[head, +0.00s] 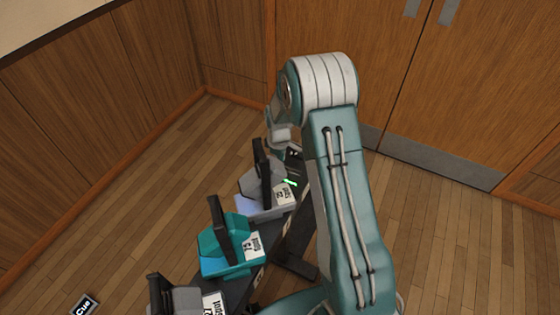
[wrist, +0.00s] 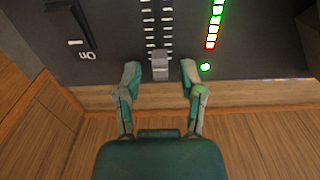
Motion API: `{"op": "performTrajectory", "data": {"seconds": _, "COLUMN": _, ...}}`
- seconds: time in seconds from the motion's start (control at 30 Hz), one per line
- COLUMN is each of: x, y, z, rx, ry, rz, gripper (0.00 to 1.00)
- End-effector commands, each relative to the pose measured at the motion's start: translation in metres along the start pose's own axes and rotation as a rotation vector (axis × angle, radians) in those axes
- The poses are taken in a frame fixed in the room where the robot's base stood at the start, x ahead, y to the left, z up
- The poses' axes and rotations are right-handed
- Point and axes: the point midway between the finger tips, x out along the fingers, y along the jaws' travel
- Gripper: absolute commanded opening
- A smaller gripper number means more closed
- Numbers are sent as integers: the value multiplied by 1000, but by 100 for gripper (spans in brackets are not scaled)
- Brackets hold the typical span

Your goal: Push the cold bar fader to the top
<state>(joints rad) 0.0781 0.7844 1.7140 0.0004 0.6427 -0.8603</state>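In the wrist view a grey fader knob (wrist: 160,67) sits at the lower end of its slot on a dark panel (wrist: 112,62), with white tick marks running up either side. I see no label naming this fader. My gripper (wrist: 160,72) is open, with one finger on each side of the knob and a gap visible on both sides. In the head view my arm reaches over the far end of the dark console, and my gripper is mostly hidden there; the knob is not visible in that view.
A black switch (wrist: 70,25) is left of the fader; a red and green light strip (wrist: 214,25) and green light (wrist: 205,67) are right. In the head view, a teal unit (head: 230,247) and grey units (head: 265,190) line the console.

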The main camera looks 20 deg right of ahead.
Motion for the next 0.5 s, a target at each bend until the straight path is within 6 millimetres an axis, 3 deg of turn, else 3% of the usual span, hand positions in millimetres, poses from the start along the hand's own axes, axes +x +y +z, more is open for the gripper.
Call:
{"op": "performTrajectory", "data": {"seconds": 0.3, "x": -4, "y": 0, "z": 0, "rx": 0, "ry": 1, "rz": 1, "gripper": 53}}
{"op": "performTrajectory", "data": {"seconds": 0.5, "x": -34, "y": 0, "z": 0, "rx": 0, "ry": 3, "rz": 4, "gripper": 53}}
